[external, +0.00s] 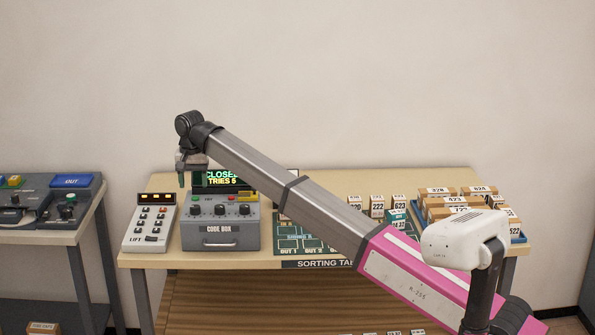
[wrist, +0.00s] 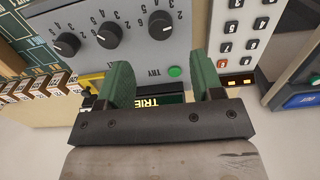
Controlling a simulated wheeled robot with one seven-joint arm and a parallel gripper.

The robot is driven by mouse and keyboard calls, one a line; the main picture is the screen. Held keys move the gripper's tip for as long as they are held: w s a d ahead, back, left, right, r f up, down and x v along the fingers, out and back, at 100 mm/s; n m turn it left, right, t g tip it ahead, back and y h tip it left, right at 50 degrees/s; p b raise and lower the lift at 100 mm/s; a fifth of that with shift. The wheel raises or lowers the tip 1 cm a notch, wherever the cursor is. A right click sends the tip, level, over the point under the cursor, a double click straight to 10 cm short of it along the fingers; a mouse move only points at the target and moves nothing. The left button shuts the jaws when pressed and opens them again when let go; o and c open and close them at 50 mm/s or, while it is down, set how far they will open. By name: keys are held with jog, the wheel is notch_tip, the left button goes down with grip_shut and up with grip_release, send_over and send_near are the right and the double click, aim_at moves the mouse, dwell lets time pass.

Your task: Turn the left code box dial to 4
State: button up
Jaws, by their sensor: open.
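The grey code box (external: 220,232) stands on the sorting table with three dark dials in a row. Its left dial (external: 196,210) also shows in the wrist view (wrist: 160,26), where the picture is turned round and this dial is the rightmost. Numbers surround it, but I cannot tell its setting for sure. My gripper (external: 182,179) is above and behind the left end of the box, fingers down. In the wrist view my gripper (wrist: 160,66) has its green fingers wide apart and empty. The left dial lies beyond the fingertips, apart from them.
A display (external: 222,179) behind the box reads CLOSED, TRIES 5. A green TRY button (wrist: 175,71) lies near the fingers. A LIFT keypad (external: 150,229) stands left of the box. Labelled boxes (external: 377,206) and a parcel tray (external: 519,239) are at right.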

aim_at(190, 208)
notch_tip(190, 208, down, 8)
jog(key=shift+f, duration=0.1)
dwell(0.4)
jog(key=c, duration=0.9)
